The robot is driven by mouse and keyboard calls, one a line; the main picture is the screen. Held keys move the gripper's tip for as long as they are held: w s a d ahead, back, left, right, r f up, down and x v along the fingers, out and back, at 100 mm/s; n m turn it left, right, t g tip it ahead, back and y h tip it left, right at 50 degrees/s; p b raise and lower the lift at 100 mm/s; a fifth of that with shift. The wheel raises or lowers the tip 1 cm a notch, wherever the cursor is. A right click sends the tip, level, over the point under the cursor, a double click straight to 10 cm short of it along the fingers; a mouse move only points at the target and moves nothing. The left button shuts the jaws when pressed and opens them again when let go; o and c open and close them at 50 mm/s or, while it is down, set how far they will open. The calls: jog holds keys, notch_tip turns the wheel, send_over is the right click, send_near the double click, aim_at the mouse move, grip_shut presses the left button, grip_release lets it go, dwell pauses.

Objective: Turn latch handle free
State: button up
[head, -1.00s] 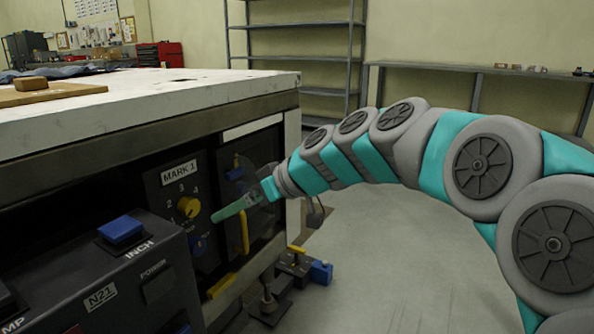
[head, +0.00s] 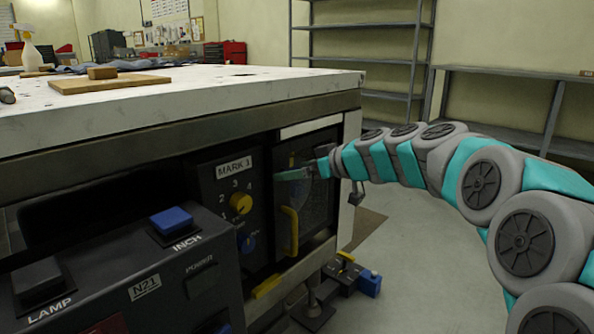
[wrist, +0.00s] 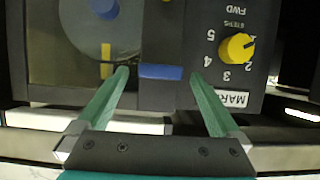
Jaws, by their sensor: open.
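The latch handle looks to be the short blue bar (wrist: 161,72) at the edge between the windowed door (wrist: 45,50) and the MARK 1 panel (wrist: 185,20) in the wrist view. It lies crosswise in the picture. My gripper (wrist: 159,76) is open, with one green finger on each side of the bar and a visible gap to both. I cannot tell how deep the fingertips reach. In the head view my gripper (head: 284,174) is in front of the door's upper left edge and mostly hides the bar.
A yellow door handle (head: 289,231) is below my gripper. The worktop (head: 200,105) overhangs above. A control box (head: 120,285) stands in front at left.

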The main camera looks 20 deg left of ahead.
jog(key=c, duration=1.4)
jog(key=shift+w+m, duration=0.1)
jog(key=shift+m, duration=0.2)
jog(key=shift+w+d+f+m+g+y+p, duration=0.2)
jog(key=shift+m+g+y+p, duration=0.65)
jog(key=shift+m, duration=1.3)
jog(key=shift+w+a+f+m+g+y+p, duration=0.2)
jog(key=shift+m+g+y+p, duration=0.6)
jog(key=shift+m, duration=1.4)
jog(key=shift+w+d+f+m+g+y+p, duration=0.25)
jog(key=shift+m+g+y+p, duration=0.55)
jog(key=shift+m, duration=1.35)
jog(key=shift+f+y, duration=0.1)
jog(key=shift+y, duration=0.15)
